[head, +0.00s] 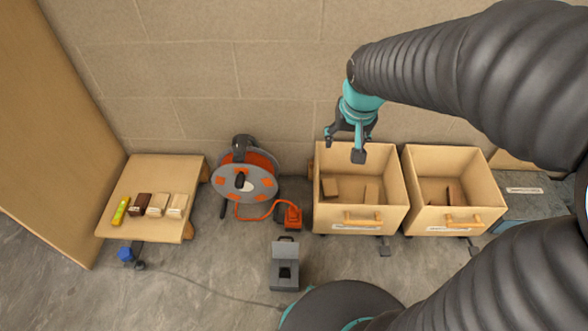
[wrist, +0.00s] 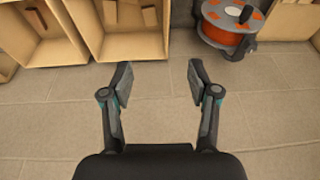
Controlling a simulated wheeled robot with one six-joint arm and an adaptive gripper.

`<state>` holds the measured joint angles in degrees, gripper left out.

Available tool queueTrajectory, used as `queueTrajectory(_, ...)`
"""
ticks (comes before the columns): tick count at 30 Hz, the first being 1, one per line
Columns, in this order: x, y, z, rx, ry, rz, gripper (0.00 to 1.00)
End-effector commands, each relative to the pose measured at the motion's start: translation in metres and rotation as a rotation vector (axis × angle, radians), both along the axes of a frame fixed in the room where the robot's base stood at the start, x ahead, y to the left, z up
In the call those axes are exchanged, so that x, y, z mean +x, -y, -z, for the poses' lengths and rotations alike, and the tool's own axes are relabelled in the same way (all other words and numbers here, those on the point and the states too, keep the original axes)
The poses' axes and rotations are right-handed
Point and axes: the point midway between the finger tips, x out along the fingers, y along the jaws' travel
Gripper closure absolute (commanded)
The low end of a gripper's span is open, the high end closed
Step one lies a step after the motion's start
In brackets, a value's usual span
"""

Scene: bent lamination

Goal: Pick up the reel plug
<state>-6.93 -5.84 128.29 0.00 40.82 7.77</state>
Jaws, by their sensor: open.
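The orange reel plug (head: 293,215) lies on the floor to the right of the cable reel (head: 240,180), joined to it by an orange cable. The reel has a grey disc and orange drum, and also shows at the top right of the wrist view (wrist: 230,30). My gripper (head: 345,146) is open and empty, in front of the wall above the left wooden bin. It is well apart from the plug, up and to its right in the head view. Both spread fingers show in the wrist view (wrist: 159,80).
Two wooden bins (head: 361,226) (head: 448,221) stand on the right, holding small pieces. A grey box (head: 285,275) stands in front of the plug. A low wooden table (head: 165,232) with small blocks is at left; a blue plug (head: 126,254) lies by it.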

Motion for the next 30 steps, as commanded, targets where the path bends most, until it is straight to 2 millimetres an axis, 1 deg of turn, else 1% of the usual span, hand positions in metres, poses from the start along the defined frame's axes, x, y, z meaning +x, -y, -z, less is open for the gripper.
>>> queueTrajectory(1, 0.013, -0.006, 0.016, 0.0, -0.025, -0.003, 0.4)
queueTrajectory(5, 0.042, -0.022, 0.052, 0.0, -0.067, 0.0, 0.4)
queueTrajectory(6, 0.05, -0.027, 0.065, 0.001, -0.079, 0.0, 0.4)
queueTrajectory(8, 0.062, -0.035, 0.084, -0.001, -0.099, 0.002, 0.4)
queueTrajectory(11, 0.078, -0.047, 0.12, -0.003, -0.132, 0.003, 0.4)
queueTrajectory(12, 0.085, -0.053, 0.135, -0.004, -0.144, 0.004, 0.4)
queueTrajectory(14, 0.092, -0.06, 0.159, -0.007, -0.164, 0.005, 0.4)
queueTrajectory(15, 0.097, -0.065, 0.175, -0.008, -0.176, 0.006, 0.4)
queueTrajectory(17, 0.102, -0.073, 0.2, -0.011, -0.197, 0.008, 0.4)
queueTrajectory(18, 0.105, -0.078, 0.217, -0.013, -0.208, 0.009, 0.4)
queueTrajectory(20, 0.108, -0.085, 0.241, -0.016, -0.227, 0.01, 0.4)
queueTrajectory(21, 0.11, -0.089, 0.257, -0.019, -0.237, 0.012, 0.4)
queueTrajectory(24, 0.111, -0.097, 0.292, -0.024, -0.26, 0.013, 0.4)
queueTrajectory(27, 0.111, -0.103, 0.318, -0.028, -0.276, 0.017, 0.4)
queueTrajectory(30, 0.11, -0.107, 0.335, -0.032, -0.286, 0.018, 0.4)
